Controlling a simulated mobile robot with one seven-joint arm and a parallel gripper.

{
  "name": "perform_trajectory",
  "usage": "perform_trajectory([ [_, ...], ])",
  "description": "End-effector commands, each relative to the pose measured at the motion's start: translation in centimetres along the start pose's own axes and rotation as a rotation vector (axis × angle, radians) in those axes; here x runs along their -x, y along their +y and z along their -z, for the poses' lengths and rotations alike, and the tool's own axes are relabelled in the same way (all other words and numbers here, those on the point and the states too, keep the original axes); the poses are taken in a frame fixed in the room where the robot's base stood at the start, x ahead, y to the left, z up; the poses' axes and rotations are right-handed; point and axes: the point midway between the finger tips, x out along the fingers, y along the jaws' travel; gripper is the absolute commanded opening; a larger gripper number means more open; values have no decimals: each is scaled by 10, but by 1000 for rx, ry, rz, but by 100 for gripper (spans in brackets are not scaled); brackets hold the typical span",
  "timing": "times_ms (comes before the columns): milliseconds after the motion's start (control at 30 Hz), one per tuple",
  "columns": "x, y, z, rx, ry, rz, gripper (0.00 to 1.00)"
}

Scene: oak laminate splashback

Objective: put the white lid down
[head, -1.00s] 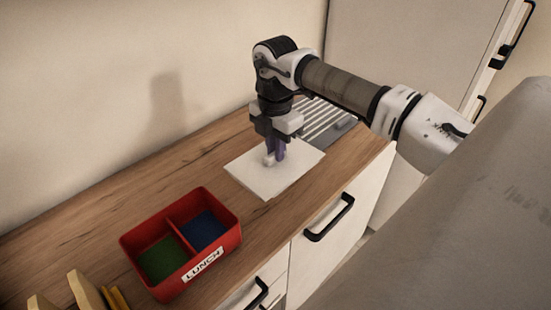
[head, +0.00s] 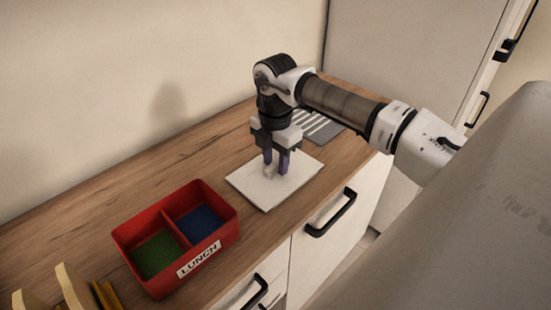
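The white lid (head: 248,181) is a flat square plate lying level on the wooden worktop, to the right of the red box. A small pale handle (head: 269,171) shows on it, partly hidden by the fingers. My gripper (head: 276,169) points straight down over the middle of the lid. Its two purple fingers stand apart, with a gap showing between them, around or close beside the handle. The gripper looks open; contact with the handle is hard to make out.
A red lunch box (head: 233,225) with green and blue compartments stands left of the lid. Sandwich-like slices (head: 75,288) stand at bottom left. A grey ridged panel (head: 318,125) lies behind the lid. Drawer handles (head: 331,213) jut from the front. The worktop (head: 120,185) behind the box is clear.

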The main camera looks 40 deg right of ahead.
Motion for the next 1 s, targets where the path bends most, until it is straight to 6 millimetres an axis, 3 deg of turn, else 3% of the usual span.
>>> perform_trajectory([
  [333, 6, 0, 0, 0, 0, 0, 35],
  [800, 102, 0, -1, -1, -2, 0, 35],
  [1000, 121, 0, 0, -1, 0, 0, 35],
])
